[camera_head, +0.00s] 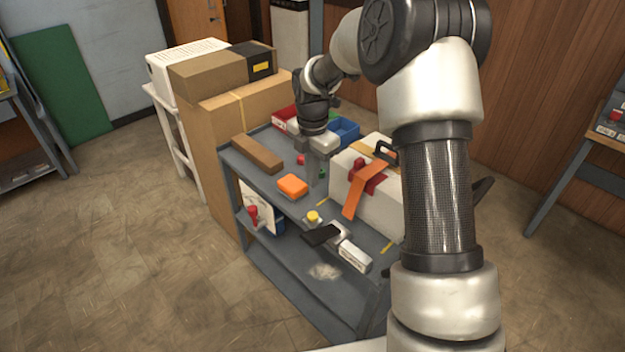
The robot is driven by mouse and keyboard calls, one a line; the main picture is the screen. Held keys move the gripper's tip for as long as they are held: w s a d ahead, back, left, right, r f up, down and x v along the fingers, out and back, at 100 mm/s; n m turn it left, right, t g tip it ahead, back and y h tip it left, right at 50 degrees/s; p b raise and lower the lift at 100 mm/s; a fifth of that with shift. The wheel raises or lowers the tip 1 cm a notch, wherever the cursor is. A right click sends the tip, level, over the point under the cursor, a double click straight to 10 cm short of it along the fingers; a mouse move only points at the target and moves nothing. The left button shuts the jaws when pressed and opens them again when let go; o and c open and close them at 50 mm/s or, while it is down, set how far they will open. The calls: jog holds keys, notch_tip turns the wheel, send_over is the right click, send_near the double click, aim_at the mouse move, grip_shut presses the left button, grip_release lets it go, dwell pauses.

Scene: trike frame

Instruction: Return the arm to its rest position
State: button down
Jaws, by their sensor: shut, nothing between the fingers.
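My arm rises at the right of the head view, bends over at the top and reaches down over a grey cart (228,158). My gripper (315,178) points downward over the cart's top. It is shut and holds nothing. Whether the fingertips touch the cart top cannot be told. Part of the case is hidden behind my arm.
A brown block (257,154), a blue bin (345,131), a red bin (284,116), a yellow-capped item (313,217) and a white box (355,256) are on the cart. Tall cardboard boxes (215,150) stand at its left. The floor at left is clear.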

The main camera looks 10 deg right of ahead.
dwell(0.6)
jog(key=s+d+r+m+t+p, duration=0.1)
jog(key=s+r+m, duration=0.45)
jog(key=r, duration=0.45)
jog(key=s+d+r+m+t+p, duration=0.1)
jog(key=s+r+m+p, duration=0.1)
jog(key=s+r+m, duration=0.45)
jog(key=s+r+m+t+p, duration=0.1)
jog(key=s+r+m, duration=0.3)
jog(key=s, duration=0.5)
jog(key=s+r+m+t+p, duration=0.1)
jog(key=s+r+m+t, duration=0.1)
jog(key=s+r+m, duration=0.3)
jog(key=s+m, duration=0.3)
jog(key=s, duration=0.1)
jog(key=shift+s+d+m, duration=0.15)
jog(key=shift+s+m, duration=0.05)
jog(key=shift+m, duration=0.2)
